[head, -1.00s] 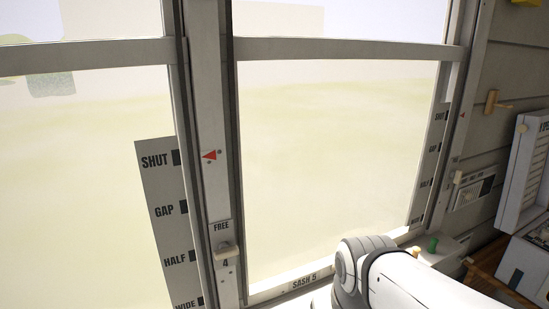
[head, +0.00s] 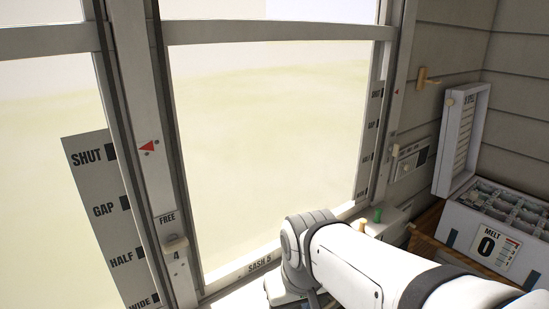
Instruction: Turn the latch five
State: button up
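The window sash marked "SASH 5" (head: 259,264) fills the middle of the head view, with a position scale (head: 371,130) (small lettering) along its right side. A small cream knob (head: 395,150) sits low on the right post, beside a wall panel; it may be latch five, but its label is too small to read. Another cream latch (head: 175,244), marked "4" with "FREE" above it, is on the left post. My white arm reaches in from the lower right, in front of the sash's bottom rail. My gripper cannot be made out; its fingers are out of frame or hidden behind the arm.
A green peg (head: 378,214) and a yellow peg (head: 362,225) stand near the sill, right of my wrist. An open-lidded white box (head: 458,222) marked "MELT 0" is at right. A brass-coloured hook (head: 428,78) is on the wall.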

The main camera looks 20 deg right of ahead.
aim_at(395, 149)
jog(key=z, duration=1.1)
jog(key=k, duration=0.95)
jog(key=z, duration=0.45)
jog(key=i, duration=1.1)
jog(key=u, duration=0.55)
jog(key=i, duration=0.45)
jog(key=u, duration=0.4)
